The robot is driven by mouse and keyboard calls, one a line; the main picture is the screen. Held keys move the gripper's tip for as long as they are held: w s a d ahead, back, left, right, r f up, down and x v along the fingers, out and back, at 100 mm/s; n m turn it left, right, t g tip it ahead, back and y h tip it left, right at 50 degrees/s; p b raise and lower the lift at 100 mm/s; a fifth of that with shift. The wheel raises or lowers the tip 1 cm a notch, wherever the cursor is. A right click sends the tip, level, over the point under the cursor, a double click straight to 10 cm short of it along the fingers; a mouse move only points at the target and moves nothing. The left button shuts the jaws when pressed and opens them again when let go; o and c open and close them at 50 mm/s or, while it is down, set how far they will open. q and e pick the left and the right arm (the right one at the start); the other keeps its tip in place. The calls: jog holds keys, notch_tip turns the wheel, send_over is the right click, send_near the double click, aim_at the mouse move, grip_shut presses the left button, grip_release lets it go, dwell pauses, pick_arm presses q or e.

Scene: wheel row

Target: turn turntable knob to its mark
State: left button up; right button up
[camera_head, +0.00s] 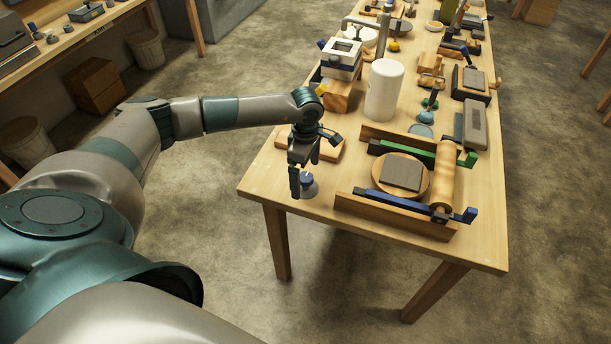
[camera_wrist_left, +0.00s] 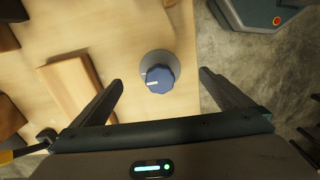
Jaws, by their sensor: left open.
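A blue ridged knob (camera_head: 306,179) sits on a round grey base (camera_head: 312,190) near the front left corner of the table. In the left wrist view the knob (camera_wrist_left: 160,78) lies on its grey disc (camera_wrist_left: 146,60), with a short white line on its left side. My left gripper (camera_head: 301,178) points down over the knob. Its two fingers are spread, one on each side of the knob in the wrist view, with visible gaps.
A wooden block (camera_wrist_left: 78,88) lies left of the knob. To the right stand a wooden-sided frame (camera_head: 390,214) with a round wooden disc and roller, and a white cylinder (camera_head: 384,90). The table's front edge is close to the knob. Many tools crowd the far end.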

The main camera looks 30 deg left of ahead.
aim_at(306, 177)
pick_arm(q)
jog(key=shift+r+p, duration=1.5)
jog(key=shift+r, duration=2.05)
